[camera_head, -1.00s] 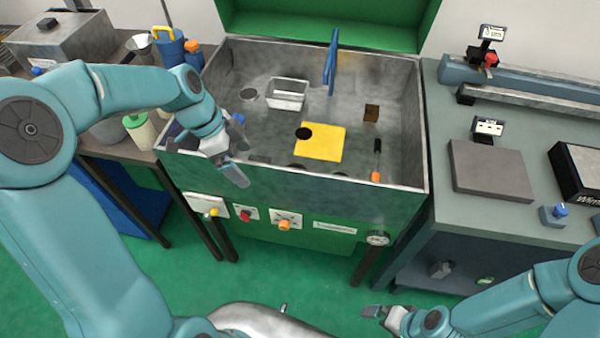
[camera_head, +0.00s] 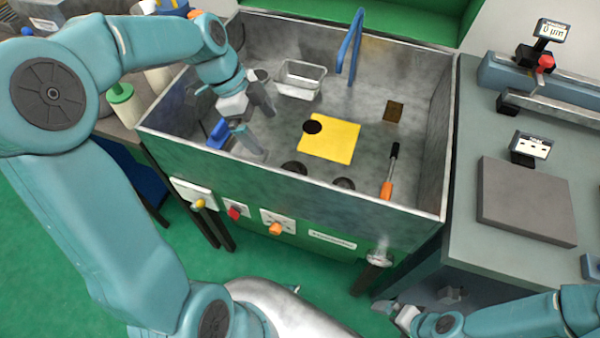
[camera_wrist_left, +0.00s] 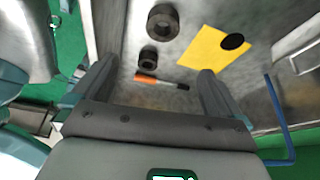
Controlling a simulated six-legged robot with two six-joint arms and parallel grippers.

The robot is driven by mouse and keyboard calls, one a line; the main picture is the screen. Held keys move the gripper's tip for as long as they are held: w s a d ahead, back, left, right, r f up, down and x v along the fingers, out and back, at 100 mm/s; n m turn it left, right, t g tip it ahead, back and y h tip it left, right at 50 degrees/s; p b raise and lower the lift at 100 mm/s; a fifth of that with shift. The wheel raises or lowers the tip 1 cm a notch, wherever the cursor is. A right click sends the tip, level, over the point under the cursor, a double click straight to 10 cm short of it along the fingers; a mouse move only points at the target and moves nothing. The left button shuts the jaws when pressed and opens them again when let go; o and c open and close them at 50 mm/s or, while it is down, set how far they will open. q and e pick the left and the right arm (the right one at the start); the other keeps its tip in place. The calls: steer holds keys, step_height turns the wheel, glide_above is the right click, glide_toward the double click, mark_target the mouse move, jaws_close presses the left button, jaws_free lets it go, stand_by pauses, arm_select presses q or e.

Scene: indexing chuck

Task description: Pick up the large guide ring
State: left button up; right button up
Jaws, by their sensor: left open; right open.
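The large guide ring seems to be the bigger of two dark rings on the basin floor, near its front wall (camera_head: 294,168); it also shows at the top of the left wrist view (camera_wrist_left: 163,20). A smaller dark ring (camera_head: 344,184) lies to its right and also shows in the wrist view (camera_wrist_left: 148,56). My left gripper (camera_head: 264,124) is open and empty, above the basin's left part, up and left of the large ring. In the wrist view both rings appear beyond its spread fingers (camera_wrist_left: 156,72). My right gripper (camera_head: 384,306) is open, low outside the basin.
A yellow cloth (camera_head: 340,145) with a black disc (camera_head: 312,127) lies behind the rings. An orange-handled tool (camera_head: 387,188) lies to their right. A metal tray (camera_head: 300,80) and blue spout (camera_head: 350,50) stand farther back. The basin's front wall (camera_head: 270,185) rises close to the rings.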

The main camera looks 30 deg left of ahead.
arm_select(q)
steer(key=f, duration=0.1)
glide_above(291, 168)
steer(key=s+a, duration=0.2)
steer(key=f, duration=0.9)
steer(key=shift+w+d+f, duration=0.15)
steer(key=shift+d, duration=0.1)
steer(key=shift+d+f, duration=0.3)
steer(key=shift+f, duration=0.15)
steer(key=x, duration=0.5)
steer(key=shift+a+f, duration=0.1)
steer(key=shift+w, duration=0.1)
steer(key=c, duration=1.8)
